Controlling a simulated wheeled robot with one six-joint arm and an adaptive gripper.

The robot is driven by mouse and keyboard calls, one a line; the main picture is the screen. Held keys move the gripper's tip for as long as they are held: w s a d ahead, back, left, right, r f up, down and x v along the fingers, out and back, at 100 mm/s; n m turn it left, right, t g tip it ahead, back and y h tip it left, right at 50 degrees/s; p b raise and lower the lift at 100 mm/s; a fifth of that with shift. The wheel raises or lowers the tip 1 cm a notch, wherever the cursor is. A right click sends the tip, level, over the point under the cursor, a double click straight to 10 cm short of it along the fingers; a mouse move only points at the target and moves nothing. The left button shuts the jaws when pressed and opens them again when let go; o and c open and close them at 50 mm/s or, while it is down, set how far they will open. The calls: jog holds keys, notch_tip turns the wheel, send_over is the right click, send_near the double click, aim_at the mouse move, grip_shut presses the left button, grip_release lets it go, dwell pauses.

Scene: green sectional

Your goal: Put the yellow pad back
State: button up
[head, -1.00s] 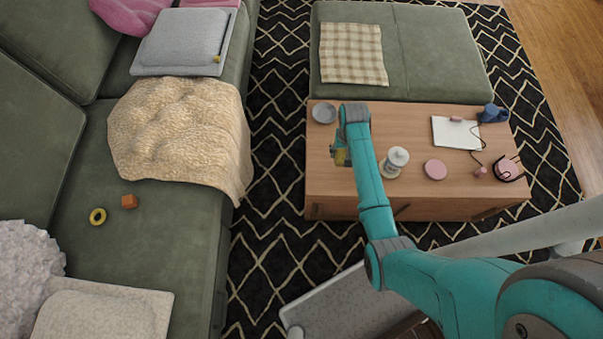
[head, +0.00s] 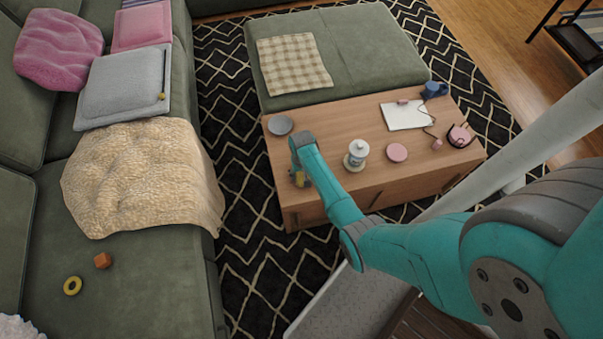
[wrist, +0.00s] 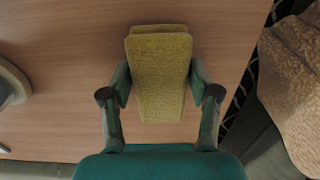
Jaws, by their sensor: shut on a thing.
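The yellow pad (wrist: 160,60) is a fuzzy, olive-yellow block, seen from above in the wrist view, with a second layer or edge showing at its far end. My gripper (wrist: 160,90) has a finger on each side of it and is shut on it. In the head view a bit of the yellow pad (head: 300,180) shows below my gripper (head: 301,172), over the left part of the wooden table (head: 325,200). My arm hides part of it there. I cannot tell how far it is above the tabletop.
On the table are a grey dish (head: 280,125), a white lidded jar (head: 357,151), a pink disc (head: 397,152), white paper (head: 406,115) and a blue mug (head: 434,90). A green sofa (head: 130,290) with a cream blanket (head: 145,175) stands left, across a patterned rug (head: 225,150).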

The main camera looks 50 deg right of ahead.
jog(key=shift+f, duration=0.2)
jog(key=shift+f, duration=0.1)
jog(key=o, duration=1.1)
